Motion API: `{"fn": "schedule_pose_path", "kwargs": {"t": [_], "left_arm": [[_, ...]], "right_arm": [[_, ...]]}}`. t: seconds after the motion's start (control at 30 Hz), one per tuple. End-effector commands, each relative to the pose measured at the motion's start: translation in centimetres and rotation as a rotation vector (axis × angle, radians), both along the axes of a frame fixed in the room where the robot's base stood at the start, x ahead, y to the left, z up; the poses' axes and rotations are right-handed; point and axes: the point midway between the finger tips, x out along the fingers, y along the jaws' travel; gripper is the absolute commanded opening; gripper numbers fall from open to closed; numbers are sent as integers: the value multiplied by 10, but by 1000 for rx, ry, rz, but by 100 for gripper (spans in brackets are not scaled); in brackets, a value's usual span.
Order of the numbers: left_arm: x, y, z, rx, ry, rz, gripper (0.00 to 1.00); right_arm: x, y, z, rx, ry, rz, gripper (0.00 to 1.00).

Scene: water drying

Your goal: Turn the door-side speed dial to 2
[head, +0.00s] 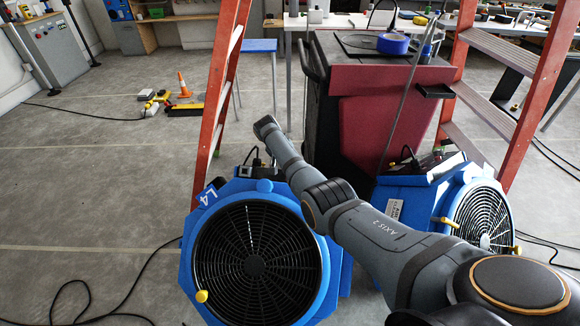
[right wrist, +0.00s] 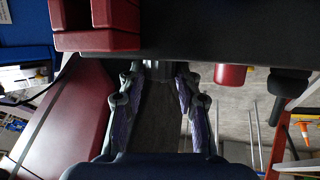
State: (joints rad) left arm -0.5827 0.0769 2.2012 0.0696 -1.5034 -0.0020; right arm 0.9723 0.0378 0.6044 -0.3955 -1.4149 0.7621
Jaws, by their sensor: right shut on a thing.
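Two blue floor fans stand on the floor in the head view. The left fan (head: 258,265) is marked L4 and the right fan (head: 470,210) stands by the dark red cart (head: 375,115). My left gripper is out of view.
A red block (right wrist: 95,25) and a red knob (right wrist: 230,76) sit close to my right fingers. Orange ladders (head: 222,90) stand beside the fans. Black cables (head: 85,295) lie on the floor. Open floor (head: 100,200) lies to the left.

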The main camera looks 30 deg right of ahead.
Motion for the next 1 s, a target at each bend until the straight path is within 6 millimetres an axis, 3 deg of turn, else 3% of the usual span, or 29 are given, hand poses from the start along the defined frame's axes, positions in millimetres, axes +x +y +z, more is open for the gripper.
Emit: {"fn": "schedule_pose_path", "kwargs": {"t": [0.3,0.33,0.47,0.8,1.0], "left_arm": [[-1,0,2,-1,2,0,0],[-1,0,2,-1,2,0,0],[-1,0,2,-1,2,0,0],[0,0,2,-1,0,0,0],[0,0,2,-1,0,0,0]], "right_arm": [[0,0,0,-2,2,-1,2],[0,0,0,-2,2,-1,37],[0,0,0,-2,2,-1,55],[0,1,3,-1,0,-1,56],[-4,14,30,-1,-4,0,56]]}}
